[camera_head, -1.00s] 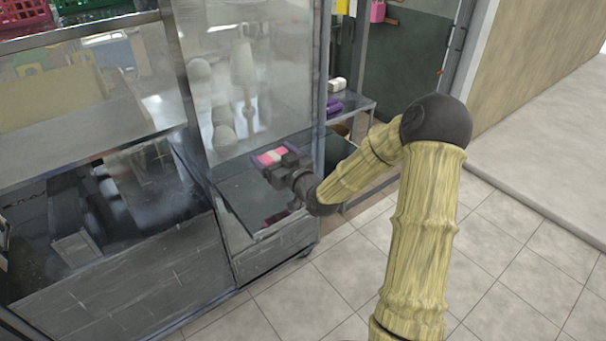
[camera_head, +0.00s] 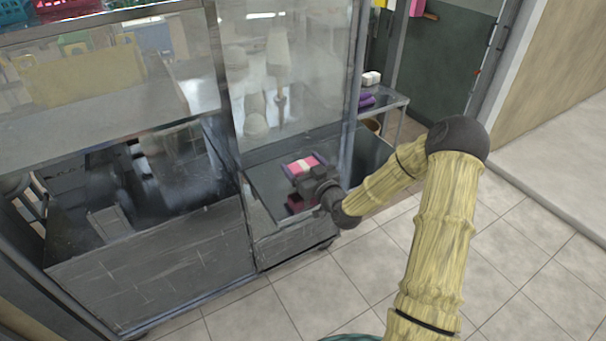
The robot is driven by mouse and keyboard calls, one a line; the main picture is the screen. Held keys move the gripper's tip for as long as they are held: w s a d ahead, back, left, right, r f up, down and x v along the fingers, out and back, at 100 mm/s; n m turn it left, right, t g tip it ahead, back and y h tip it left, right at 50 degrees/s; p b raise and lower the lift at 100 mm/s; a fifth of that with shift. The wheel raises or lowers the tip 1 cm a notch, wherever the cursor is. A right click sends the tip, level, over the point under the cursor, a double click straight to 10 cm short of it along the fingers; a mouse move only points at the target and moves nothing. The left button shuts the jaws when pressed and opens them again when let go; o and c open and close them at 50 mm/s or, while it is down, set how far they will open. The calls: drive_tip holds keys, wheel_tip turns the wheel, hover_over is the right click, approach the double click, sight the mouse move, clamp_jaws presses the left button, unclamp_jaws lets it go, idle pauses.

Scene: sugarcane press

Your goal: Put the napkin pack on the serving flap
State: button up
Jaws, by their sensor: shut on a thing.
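The napkin pack (camera_head: 301,166) is pink with a pale band across its middle. It is at the jaws of my gripper (camera_head: 308,179), which is shut on it. The serving flap (camera_head: 270,182) is the dark, glossy shelf on the front of the glass-sided press stall. The pack and gripper are over this flap, near its front right part. A pink reflection of the pack shows in the flap below the gripper. I cannot tell whether the pack touches the surface. The gripper hides the near side of the pack.
Glass panels (camera_head: 285,70) and a metal post (camera_head: 355,75) stand behind the flap. A side shelf (camera_head: 390,101) to the right holds a white item (camera_head: 371,78) and purple cloths (camera_head: 366,99). Tiled floor (camera_head: 300,295) in front is clear.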

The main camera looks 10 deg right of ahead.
wheel_tip(320, 180, down, 4)
drive_tip(key=shift+w+r, duration=0.1)
drive_tip(key=shift+r, duration=0.2)
drive_tip(key=shift+f, duration=0.25)
drive_tip(key=o, duration=0.9)
drive_tip(key=shift+r, duration=0.1)
drive_tip(key=shift+r, duration=0.1)
drive_tip(key=b+v, duration=0.2)
drive_tip(key=v, duration=1)
